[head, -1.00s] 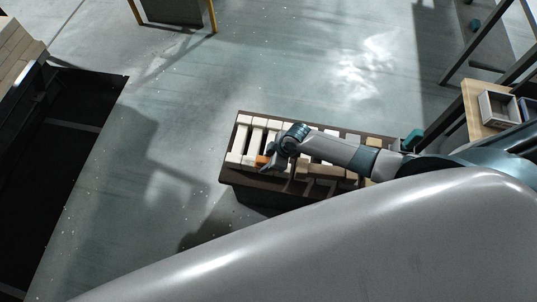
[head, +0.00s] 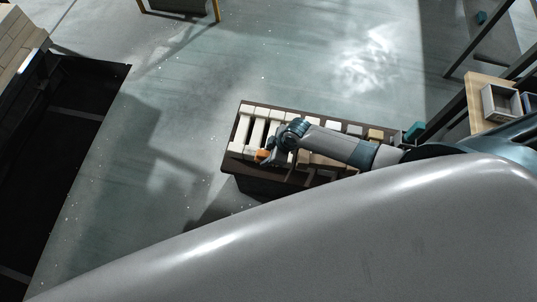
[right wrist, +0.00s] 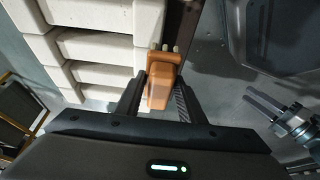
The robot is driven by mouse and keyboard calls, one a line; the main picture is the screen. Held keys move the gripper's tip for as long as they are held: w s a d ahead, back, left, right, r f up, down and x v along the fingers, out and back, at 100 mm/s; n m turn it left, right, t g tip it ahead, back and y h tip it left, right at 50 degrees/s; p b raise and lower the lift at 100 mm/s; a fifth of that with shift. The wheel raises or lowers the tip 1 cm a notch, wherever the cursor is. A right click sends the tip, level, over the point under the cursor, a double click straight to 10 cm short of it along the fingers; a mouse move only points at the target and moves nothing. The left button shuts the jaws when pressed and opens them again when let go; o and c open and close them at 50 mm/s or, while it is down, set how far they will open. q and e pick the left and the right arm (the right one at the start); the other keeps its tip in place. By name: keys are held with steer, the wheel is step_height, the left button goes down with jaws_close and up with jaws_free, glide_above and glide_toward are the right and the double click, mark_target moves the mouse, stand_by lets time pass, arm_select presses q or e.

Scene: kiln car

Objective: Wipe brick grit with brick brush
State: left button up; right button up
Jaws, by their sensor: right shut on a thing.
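The brick brush (right wrist: 160,80), an orange block with pale tufts at its far end, is held between the fingers of my right gripper (right wrist: 158,100). Its orange also shows at the fingertips in the head view (head: 262,155). My right gripper is shut on it, low over the left part of the kiln car (head: 229,166), beside rows of pale bricks (head: 253,133). I cannot tell whether the tufts touch a brick. Brick grit cannot be made out. My left gripper (right wrist: 262,105) shows at the right of the right wrist view, empty, its fingers apart.
A dark pit (head: 60,135) lies at the left, with stacked bricks (head: 18,45) above it. A wooden shelf (head: 478,92) with a grey box (head: 497,103) stands at the right near dark posts. Open floor (head: 185,120) lies left of the car.

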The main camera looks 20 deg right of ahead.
mark_target(259, 152)
steer(key=shift+w+a, duration=0.5)
steer(key=shift+a, duration=0.25)
steer(key=shift+w+a, duration=0.5)
steer(key=shift+a, duration=0.2)
steer(key=shift+w+a, duration=0.1)
steer(key=shift+a, duration=0.05)
steer(key=shift+w+a+b, duration=0.15)
steer(key=shift+w+a, duration=0.35)
steer(key=shift+a, duration=0.2)
steer(key=shift+w+a+b, duration=0.15)
steer(key=shift+w+a, duration=0.35)
steer(key=shift+a, duration=0.2)
steer(key=shift+w+d, duration=0.1)
steer(key=shift+w+d+b, duration=0.55)
steer(key=shift+w+d, duration=0.15)
steer(key=shift+w, duration=0.3)
steer(key=shift+w+d+b, duration=0.5)
steer(key=shift+w+d, duration=0.2)
steer(key=shift+w, duration=0.25)
steer(key=shift+s+a, duration=0.1)
